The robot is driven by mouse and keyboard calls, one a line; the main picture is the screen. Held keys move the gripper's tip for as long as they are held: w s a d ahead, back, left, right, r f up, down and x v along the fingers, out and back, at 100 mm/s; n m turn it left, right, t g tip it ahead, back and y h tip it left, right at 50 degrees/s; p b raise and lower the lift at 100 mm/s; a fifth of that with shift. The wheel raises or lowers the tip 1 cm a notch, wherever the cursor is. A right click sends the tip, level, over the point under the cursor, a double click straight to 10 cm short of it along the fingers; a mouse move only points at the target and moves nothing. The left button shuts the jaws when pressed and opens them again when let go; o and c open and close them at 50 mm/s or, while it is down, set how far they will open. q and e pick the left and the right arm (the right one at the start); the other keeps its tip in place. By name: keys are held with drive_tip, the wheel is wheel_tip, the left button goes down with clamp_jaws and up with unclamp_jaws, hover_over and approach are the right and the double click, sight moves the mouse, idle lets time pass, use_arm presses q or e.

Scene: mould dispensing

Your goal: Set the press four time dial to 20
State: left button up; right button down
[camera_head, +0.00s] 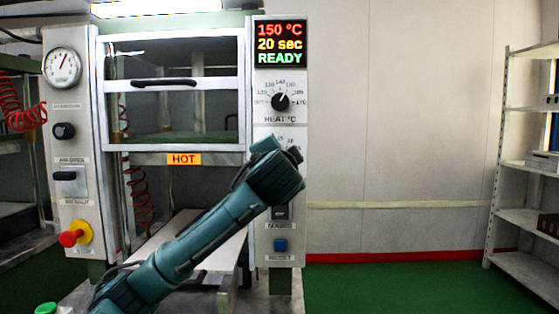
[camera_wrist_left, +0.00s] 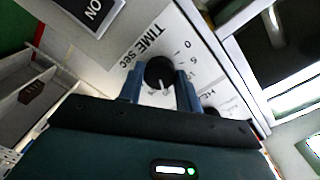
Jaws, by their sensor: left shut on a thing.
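The time dial (camera_wrist_left: 159,72) is a round black knob on the white panel beside the words "TIME sec" in the left wrist view. A white pointer line on it faces down in that picture; the numbers 0 and 5 show to its right. My left gripper (camera_wrist_left: 160,86) has one finger on each side of the knob and is shut on it. In the head view my left gripper (camera_head: 287,152) is against the panel and hides the time dial. The press display (camera_head: 280,43) reads 150 °C, 20 sec and READY. My right gripper is in neither view.
The heat dial (camera_head: 280,101) is just above my gripper. A blue button (camera_head: 280,245) is below it. A framed press window (camera_head: 175,95) with a HOT label (camera_head: 184,159) is to the left, with a red knob (camera_head: 74,236) further left. Free floor and a shelf (camera_head: 525,165) lie right.

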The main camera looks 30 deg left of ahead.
use_arm(q)
drive_tip(key=o, duration=1)
drive_tip(key=shift+d, duration=0.1)
drive_tip(key=v, duration=1.3)
drive_tip(key=shift+s+f, duration=0.1)
drive_tip(key=shift+f, duration=0.1)
